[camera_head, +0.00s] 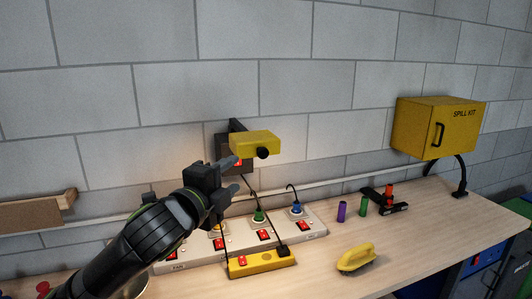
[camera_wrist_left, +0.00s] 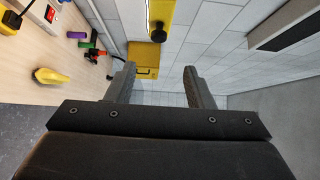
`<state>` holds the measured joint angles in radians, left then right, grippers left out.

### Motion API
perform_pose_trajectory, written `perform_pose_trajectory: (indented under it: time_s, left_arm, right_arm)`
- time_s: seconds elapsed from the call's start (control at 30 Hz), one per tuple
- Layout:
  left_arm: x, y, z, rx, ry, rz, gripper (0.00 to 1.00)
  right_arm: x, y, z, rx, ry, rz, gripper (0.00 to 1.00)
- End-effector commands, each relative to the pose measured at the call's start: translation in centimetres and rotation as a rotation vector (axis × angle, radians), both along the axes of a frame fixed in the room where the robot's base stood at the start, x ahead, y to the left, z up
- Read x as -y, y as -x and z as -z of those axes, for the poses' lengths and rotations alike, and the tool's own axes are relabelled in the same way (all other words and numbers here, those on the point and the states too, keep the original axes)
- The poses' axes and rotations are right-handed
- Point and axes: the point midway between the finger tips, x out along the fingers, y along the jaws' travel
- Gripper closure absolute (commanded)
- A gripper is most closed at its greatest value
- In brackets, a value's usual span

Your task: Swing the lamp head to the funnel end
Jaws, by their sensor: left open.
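The yellow lamp head (camera_head: 255,143) sticks out from a dark bracket (camera_head: 232,150) on the block wall, with a black knob on its near end. In the left wrist view the lamp head (camera_wrist_left: 160,14) shows a lit strip, and its knob hangs beyond the fingertips. My left gripper (camera_head: 237,175) is open and empty, just below and left of the lamp head, apparently apart from it. Its two fingers (camera_wrist_left: 160,70) also show spread in the left wrist view. I cannot make out a funnel for certain. My right gripper is not in view.
Below stand a white socket panel (camera_head: 313,233) and a yellow power strip (camera_head: 262,264) with cords. A yellow brush (camera_head: 357,257), purple (camera_head: 341,212) and green (camera_head: 363,206) cylinders and a black clamp (camera_head: 384,199) lie rightward. A yellow spill kit (camera_head: 437,128) hangs on the wall.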

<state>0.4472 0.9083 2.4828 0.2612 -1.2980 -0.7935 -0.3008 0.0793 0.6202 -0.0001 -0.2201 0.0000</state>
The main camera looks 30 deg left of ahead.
Motion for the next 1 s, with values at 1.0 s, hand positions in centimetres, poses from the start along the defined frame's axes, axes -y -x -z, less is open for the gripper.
perform_pose_trajectory:
  time_s: [1.0]
  left_arm:
    - [-0.3, -15.5, -0.1, -0.005, 0.007, -0.002, 0.52]
  right_arm:
    - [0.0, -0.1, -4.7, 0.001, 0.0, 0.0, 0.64]
